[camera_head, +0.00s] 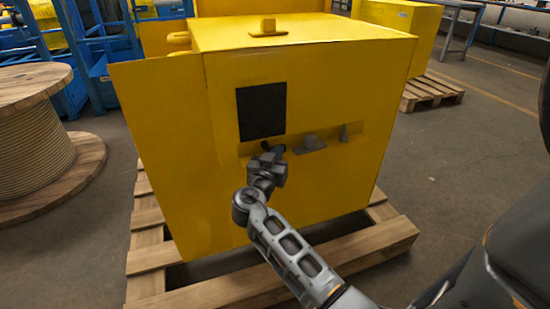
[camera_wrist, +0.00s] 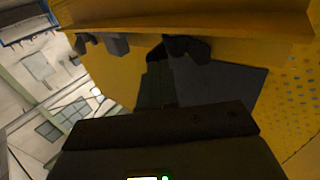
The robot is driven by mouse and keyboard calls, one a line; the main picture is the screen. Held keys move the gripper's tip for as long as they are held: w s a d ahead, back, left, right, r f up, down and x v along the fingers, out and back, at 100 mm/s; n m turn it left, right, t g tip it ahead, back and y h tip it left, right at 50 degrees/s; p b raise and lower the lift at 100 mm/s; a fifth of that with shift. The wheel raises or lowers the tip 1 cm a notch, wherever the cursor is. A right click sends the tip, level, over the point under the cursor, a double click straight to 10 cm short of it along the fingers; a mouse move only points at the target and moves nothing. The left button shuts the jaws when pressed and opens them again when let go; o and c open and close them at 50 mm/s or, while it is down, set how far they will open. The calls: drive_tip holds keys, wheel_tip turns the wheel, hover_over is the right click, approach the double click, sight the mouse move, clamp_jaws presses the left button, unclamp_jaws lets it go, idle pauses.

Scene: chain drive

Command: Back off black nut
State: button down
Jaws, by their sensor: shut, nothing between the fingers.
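My gripper (camera_head: 266,160) is at the front of the yellow machine, just below the lower edge of the black square panel (camera_head: 262,110). In the wrist view its dark fingers (camera_wrist: 156,78) are together with nothing held between them. A small dark piece, probably the black nut (camera_head: 277,149), shows right beside the fingertips. In the wrist view a dark rounded shape (camera_wrist: 187,47) lies just past the fingertips, close to the yellow ledge. I cannot tell whether the fingers touch it. Its thread and any bolt behind it are hidden or too dark to make out.
A grey block (camera_head: 308,143) and a small grey cone-like piece (camera_head: 344,132) sit to the right along the ledge (camera_head: 365,130). The yellow machine (camera_head: 330,70) stands on a wooden pallet (camera_head: 390,238). A cable spool (camera_head: 40,135) stands at left.

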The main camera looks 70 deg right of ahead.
drive_tip(key=shift+s+d+n+t+b, duration=0.1)
drive_tip(key=shift+s+n+t+b, duration=0.2)
drive_tip(key=shift+n+t, duration=0.45)
drive_tip(key=n+t, duration=0.1)
drive_tip(key=t, duration=0.1)
drive_tip(key=d+n+t+y+b, duration=0.1)
drive_tip(key=s+n+t+y, duration=0.1)
drive_tip(key=t, duration=0.1)
drive_tip(key=shift+d+t, duration=0.2)
drive_tip(key=shift+t, duration=0.15)
drive_tip(key=shift+s+d+b, duration=0.1)
drive_tip(key=shift+d+b, duration=0.3)
drive_tip(key=shift+b, duration=0.25)
idle(0.3)
drive_tip(key=shift+s+a, duration=0.1)
